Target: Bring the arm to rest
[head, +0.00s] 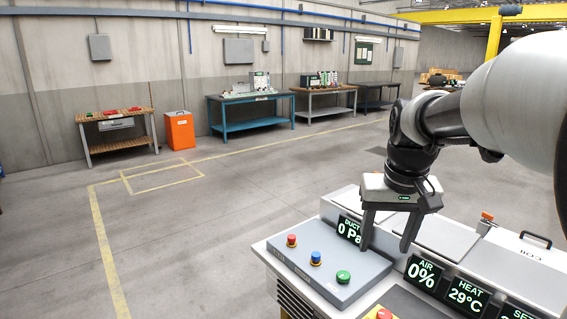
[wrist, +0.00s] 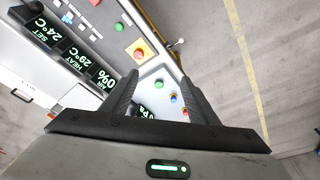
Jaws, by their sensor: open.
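My gripper (head: 387,232) hangs from my arm at the right of the head view, pointing down over the control console (head: 378,289). Its two fingers are apart with nothing between them. It is above the grey button box, which carries a red button (head: 291,240), a blue button (head: 315,257) and a green button (head: 343,276). One finger partly covers the "DUCT 0 Pa" display (head: 349,230).
More displays (head: 467,295) read AIR 0% and HEAT 29°C. A red emergency button (wrist: 139,52) sits on a yellow plate. A lidded box marked COIL (head: 525,262) is at the right. Workbenches (head: 240,97) and an orange bin (head: 179,131) stand by the wall. The floor between is clear.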

